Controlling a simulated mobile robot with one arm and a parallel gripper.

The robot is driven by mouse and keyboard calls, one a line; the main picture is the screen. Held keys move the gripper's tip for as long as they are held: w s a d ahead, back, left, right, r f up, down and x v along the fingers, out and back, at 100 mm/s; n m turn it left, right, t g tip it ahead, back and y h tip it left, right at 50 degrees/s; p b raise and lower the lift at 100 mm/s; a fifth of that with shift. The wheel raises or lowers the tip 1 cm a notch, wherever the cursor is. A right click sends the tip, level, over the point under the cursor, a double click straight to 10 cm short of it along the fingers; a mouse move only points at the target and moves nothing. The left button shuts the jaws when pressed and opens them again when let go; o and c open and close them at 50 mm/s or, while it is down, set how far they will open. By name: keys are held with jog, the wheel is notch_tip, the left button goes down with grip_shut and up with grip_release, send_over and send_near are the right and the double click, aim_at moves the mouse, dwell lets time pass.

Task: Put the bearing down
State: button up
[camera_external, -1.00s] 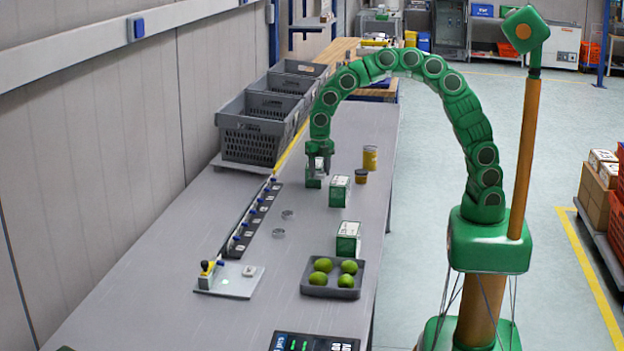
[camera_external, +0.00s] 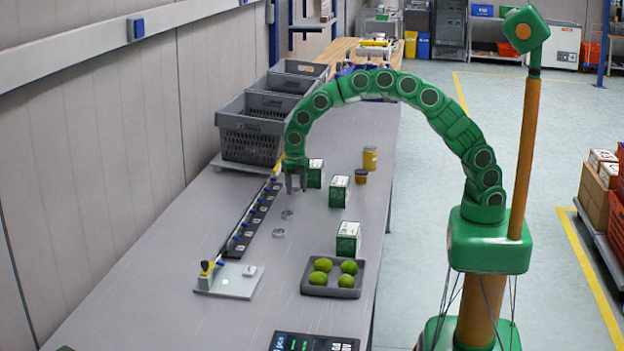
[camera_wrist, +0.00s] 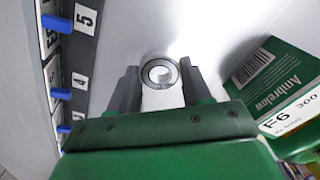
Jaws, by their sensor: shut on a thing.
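The bearing (camera_wrist: 160,73), a small metal ring, sits between the fingertips of my gripper (camera_wrist: 158,84) in the wrist view. My gripper is shut on it. In the external view my gripper (camera_external: 296,187) points down over the table, just right of the numbered strip and left of a green-and-white box (camera_external: 315,173). The held bearing is tiny there, and its exact height above the grey table (camera_external: 190,260) is hard to tell. Two more metal rings (camera_external: 287,215) (camera_external: 278,233) lie on the table nearer the camera.
A dark strip (camera_external: 252,222) with blue tabs and number labels runs along the left; labels 5 and 4 show in the wrist view. Grey crates (camera_external: 250,140), jars (camera_external: 370,158) and a lime tray (camera_external: 332,291) stand around.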

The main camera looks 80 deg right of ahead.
aim_at(295, 189)
jog(key=shift+w+f, duration=0.25)
jog(key=shift+f, duration=1.6)
jog(key=shift+f, duration=0.1)
jog(key=o, duration=1.1)
notch_tip(295, 189, up, 12)
jog(key=shift+f, duration=0.25)
jog(key=shift+r, duration=0.4)
